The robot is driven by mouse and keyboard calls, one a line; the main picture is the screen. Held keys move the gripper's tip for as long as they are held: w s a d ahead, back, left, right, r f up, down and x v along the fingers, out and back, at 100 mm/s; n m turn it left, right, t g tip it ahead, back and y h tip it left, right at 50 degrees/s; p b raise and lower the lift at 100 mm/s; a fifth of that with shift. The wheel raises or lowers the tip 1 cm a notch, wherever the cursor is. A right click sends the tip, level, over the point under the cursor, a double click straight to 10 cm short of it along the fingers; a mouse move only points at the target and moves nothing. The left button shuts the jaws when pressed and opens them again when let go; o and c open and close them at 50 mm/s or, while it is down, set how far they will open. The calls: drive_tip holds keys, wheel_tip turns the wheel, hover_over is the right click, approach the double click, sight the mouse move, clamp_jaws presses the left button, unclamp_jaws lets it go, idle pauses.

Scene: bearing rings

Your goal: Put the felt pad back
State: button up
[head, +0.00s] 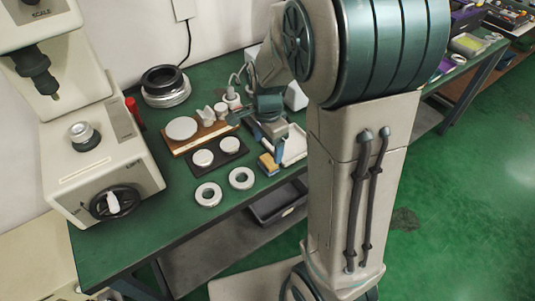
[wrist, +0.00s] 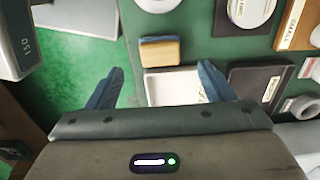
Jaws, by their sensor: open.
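A small block with a tan-yellow face and a dark blue-grey part (head: 268,163) lies at the table's front edge, beside the white tray; I take it for the felt pad, but its material cannot be told. It also shows in the wrist view (wrist: 160,52), just outside the tray's edge. The shallow white tray (head: 294,152) is partly hidden by my arm; in the wrist view (wrist: 172,85) it lies between my fingers. My gripper (wrist: 160,85) is open and empty, its blue fingers spread over the tray. In the head view my gripper (head: 262,135) is above the tray, behind the block.
Two loose rings (head: 208,194) lie at the table's front left. A dark plate (head: 219,157) with two round pieces and a wooden board (head: 190,137) lie left of my gripper. A grey press (head: 95,150) stands at the left. A dark bin (head: 277,205) sits on the lower shelf.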

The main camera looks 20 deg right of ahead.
sight(268, 161)
drive_tip(key=s+r+n+t, duration=0.2)
drive_tip(key=s+r+n, duration=0.8)
drive_tip(key=s+n, duration=0.3)
drive_tip(key=shift+s+n+t, duration=0.3)
drive_tip(key=shift+n+t, duration=0.1)
drive_tip(key=shift+n, duration=0.2)
idle(0.6)
